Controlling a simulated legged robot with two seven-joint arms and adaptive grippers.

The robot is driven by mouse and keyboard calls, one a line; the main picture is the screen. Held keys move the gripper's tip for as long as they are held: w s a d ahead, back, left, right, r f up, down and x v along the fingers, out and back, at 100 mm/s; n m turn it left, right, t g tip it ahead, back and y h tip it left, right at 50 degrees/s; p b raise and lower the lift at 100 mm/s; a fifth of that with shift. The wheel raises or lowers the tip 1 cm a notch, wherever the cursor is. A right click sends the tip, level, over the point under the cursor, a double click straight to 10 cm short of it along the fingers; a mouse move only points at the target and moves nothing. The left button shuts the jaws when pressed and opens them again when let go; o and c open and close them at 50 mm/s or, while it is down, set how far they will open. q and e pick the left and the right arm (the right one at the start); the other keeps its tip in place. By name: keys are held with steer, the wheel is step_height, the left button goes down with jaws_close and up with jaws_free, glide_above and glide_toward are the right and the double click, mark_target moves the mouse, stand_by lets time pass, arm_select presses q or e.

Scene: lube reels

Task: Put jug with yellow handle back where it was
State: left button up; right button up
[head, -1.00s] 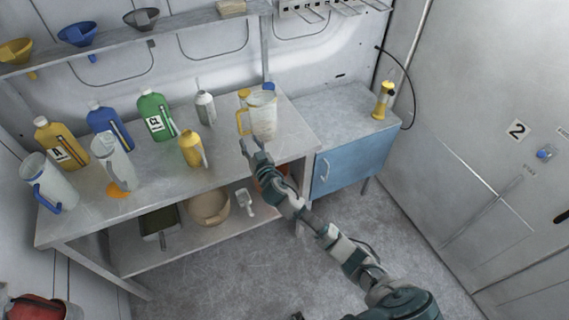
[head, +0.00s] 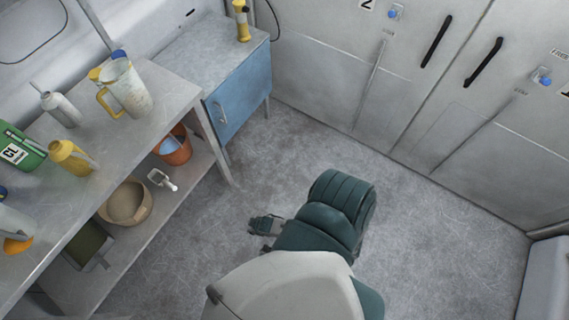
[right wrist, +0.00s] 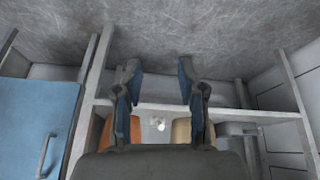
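The clear jug with the yellow handle (head: 128,90) stands upright on the grey workbench (head: 165,100), near its right end. Its handle is on its left side. My right arm is folded in low over the floor, and its gripper (head: 266,228) is well to the right of the bench and apart from the jug. In the right wrist view the right gripper (right wrist: 158,68) has its two fingers spread with nothing between them. The jug does not show in that view. My left gripper is not in view.
A yellow bottle (head: 70,158), a grey bottle (head: 62,108) and a green canister (head: 20,148) stand left of the jug. The lower shelf holds an orange bucket (head: 174,150), a tan bowl (head: 125,202) and a scoop (head: 162,180). A blue cabinet (head: 240,95) adjoins. The floor is clear.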

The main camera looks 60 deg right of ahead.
steer(key=s+f+g, duration=0.1)
steer(key=s+f, duration=0.3)
steer(key=s, duration=0.4)
steer(key=s+d+f+g, duration=0.1)
steer(key=s+f+g, duration=0.1)
steer(key=s, duration=0.7)
steer(key=shift+s+f+g, duration=0.25)
steer(key=shift+f+g, duration=0.05)
steer(key=shift+f, duration=0.6)
stand_by(2.6)
